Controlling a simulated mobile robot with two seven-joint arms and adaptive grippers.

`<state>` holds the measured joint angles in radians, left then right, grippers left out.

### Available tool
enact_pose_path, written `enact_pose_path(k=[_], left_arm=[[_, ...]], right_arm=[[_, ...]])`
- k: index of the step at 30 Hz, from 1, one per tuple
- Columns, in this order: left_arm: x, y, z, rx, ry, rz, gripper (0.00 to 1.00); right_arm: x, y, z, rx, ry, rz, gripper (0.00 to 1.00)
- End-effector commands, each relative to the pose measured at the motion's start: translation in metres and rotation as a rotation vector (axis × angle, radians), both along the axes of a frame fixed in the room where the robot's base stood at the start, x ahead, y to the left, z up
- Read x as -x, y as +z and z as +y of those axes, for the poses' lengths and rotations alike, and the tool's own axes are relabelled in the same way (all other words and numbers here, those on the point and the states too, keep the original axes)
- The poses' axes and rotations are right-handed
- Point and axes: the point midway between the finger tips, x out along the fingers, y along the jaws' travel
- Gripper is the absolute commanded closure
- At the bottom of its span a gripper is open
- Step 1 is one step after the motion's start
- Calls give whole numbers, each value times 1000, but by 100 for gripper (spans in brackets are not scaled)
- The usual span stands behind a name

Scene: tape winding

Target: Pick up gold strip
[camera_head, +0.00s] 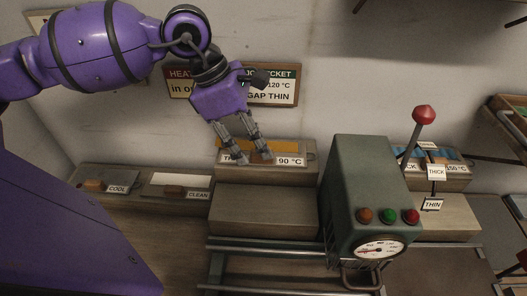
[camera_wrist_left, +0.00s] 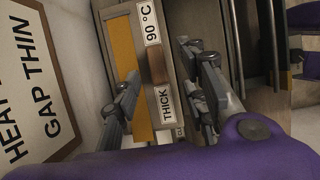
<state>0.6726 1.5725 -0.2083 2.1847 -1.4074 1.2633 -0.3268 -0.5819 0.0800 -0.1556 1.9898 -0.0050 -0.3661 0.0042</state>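The gold strip (camera_head: 288,146) lies flat along the top of a grey block with a "90 °C" label, behind the green machine's left side. In the left wrist view the open fingers (camera_wrist_left: 160,95) stand on either side of the strip and wooden block, with nothing clearly held. My right gripper is not in view.
The green machine (camera_head: 362,190) with a red-knobbed lever (camera_head: 424,115), buttons and a gauge stands right of the strip. Trays labelled "COOL" (camera_head: 118,188) and "CLEAN" (camera_head: 198,195) are at left. A sign (camera_head: 275,90) hangs behind. A bare grey block (camera_head: 262,210) is in front.

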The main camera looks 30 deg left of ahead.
Motion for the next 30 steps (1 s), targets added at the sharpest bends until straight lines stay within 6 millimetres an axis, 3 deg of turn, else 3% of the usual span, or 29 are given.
enact_pose_path(k=[6, 13, 22, 30], left_arm=[[-5, -21, -8, 0, 0, -1, 61], [-5, -23, -8, -1, 1, -2, 61], [-5, -22, -8, 0, 0, -1, 99], [-5, -22, -8, -1, 1, -2, 100]], right_arm=[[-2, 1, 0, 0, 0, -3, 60], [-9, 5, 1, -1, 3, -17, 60], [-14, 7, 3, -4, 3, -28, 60], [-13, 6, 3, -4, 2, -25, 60]])
